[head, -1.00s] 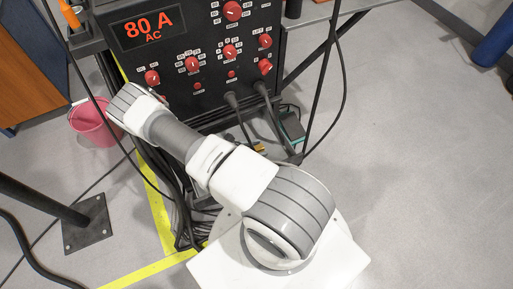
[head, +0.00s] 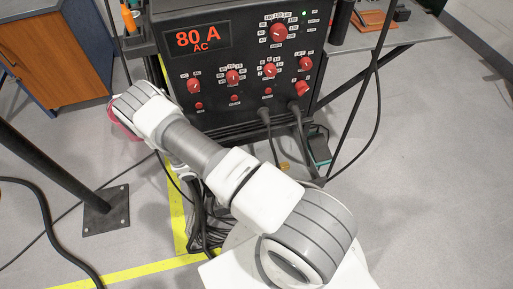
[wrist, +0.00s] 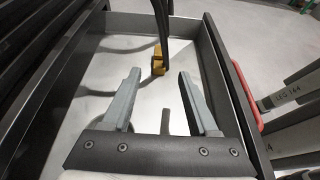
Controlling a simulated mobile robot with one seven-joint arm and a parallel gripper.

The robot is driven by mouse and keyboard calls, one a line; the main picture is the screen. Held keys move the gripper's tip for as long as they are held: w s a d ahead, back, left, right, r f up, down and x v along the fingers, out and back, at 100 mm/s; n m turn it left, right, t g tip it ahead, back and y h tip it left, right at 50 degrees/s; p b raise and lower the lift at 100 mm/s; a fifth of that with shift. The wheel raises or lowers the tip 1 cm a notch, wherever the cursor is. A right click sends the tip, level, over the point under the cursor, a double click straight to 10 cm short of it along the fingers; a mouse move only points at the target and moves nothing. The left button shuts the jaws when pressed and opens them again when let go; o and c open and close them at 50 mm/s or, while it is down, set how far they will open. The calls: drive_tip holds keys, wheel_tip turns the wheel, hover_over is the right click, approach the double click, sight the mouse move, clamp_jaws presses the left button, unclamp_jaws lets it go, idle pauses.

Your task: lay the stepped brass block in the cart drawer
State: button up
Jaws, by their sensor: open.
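The brass block (wrist: 158,61) shows in the wrist view as a small yellow-gold piece on the pale floor of the drawer (wrist: 97,72). A dark strap-like piece crosses in front of part of it, so its steps are hard to make out. My gripper (wrist: 159,74) is open, its two grey fingers pointing into the drawer. The block lies between and just beyond the fingertips, and no finger is seen touching it.
The drawer's side walls flank my fingers closely. A red handle (wrist: 247,97) is on its right. In the head view a black welding machine (head: 235,65) reading 80 A stands behind my arm, with cables below. A pink bucket (head: 122,132) is mostly hidden by my arm.

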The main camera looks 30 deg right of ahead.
drive_tip(key=w+a+r+m+y, duration=0.2)
drive_tip(key=a+r+m+y, duration=0.15)
drive_tip(key=r, duration=0.95)
drive_tip(key=w+a+r+m+y, duration=0.2)
drive_tip(key=r+m+y, duration=0.25)
drive_tip(key=r, duration=0.95)
drive_tip(key=s+a+r+m+t+y, duration=0.2)
drive_tip(key=s+r+m+t, duration=0.1)
drive_tip(key=s+r, duration=0.4)
drive_tip(key=s+a+r+m+t+y, duration=0.1)
drive_tip(key=s+r+m+t+y, duration=0.2)
drive_tip(key=s+r, duration=0.5)
drive_tip(key=shift+a+r+m+t, duration=0.5)
drive_tip(key=shift+r+t, duration=0.9)
drive_tip(key=shift+r, duration=1.75)
drive_tip(key=shift+s+d+r, duration=0.1)
